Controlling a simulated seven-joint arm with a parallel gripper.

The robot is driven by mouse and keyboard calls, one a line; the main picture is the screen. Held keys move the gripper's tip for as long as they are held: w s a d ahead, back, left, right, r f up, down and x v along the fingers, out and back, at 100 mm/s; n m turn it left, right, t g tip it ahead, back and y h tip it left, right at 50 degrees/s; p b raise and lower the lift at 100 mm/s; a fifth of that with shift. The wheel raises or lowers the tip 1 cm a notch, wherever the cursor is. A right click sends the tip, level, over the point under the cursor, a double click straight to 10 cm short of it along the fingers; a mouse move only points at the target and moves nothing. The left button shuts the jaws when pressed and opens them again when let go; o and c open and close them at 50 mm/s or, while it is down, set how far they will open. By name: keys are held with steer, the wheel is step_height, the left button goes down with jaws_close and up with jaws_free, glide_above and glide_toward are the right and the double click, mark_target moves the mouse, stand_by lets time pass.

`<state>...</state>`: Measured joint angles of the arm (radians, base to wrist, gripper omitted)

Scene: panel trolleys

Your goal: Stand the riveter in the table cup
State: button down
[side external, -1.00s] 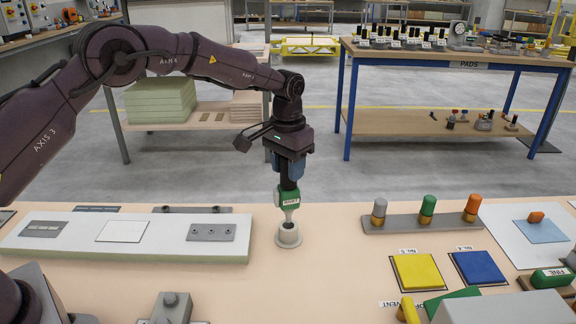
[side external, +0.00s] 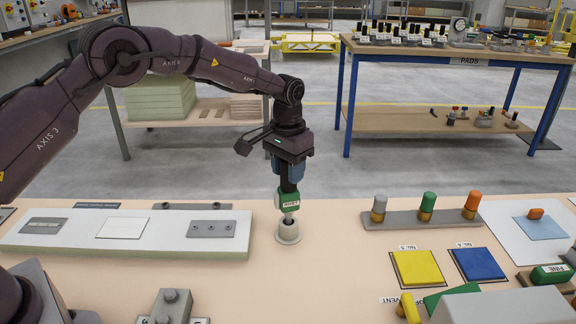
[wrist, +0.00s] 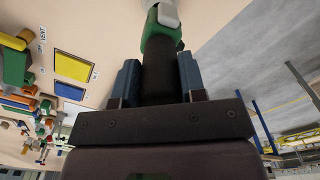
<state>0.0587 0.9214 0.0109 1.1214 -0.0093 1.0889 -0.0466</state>
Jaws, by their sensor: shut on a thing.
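The riveter is a tool with a green labelled body (side external: 289,200) and a dark upper part, held upright and pointing down. My gripper (side external: 289,184) is shut on its dark upper part. The table cup (side external: 289,233) is a pale round cup with a flared base on the table, directly below the riveter. The riveter's lower tip is at the cup's mouth and appears to be inside it; how deep is hidden. In the wrist view, the riveter's green part (wrist: 160,32) shows beyond the two blue fingers, and its pale end is at the top edge.
A pale slab with plates (side external: 125,232) lies left of the cup. A grey rack with grey, green and orange-topped pegs (side external: 422,219) stands to the right. Yellow (side external: 417,268) and blue (side external: 478,264) pads lie front right. The table around the cup is clear.

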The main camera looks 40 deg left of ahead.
steer(key=shift+f, duration=1.75)
steer(key=c, duration=0.7)
jaws_free()
steer(key=shift+o, duration=0.5)
steer(key=shift+f, duration=0.1)
step_height(320, 180, up, 13)
steer(key=shift+r, duration=0.1)
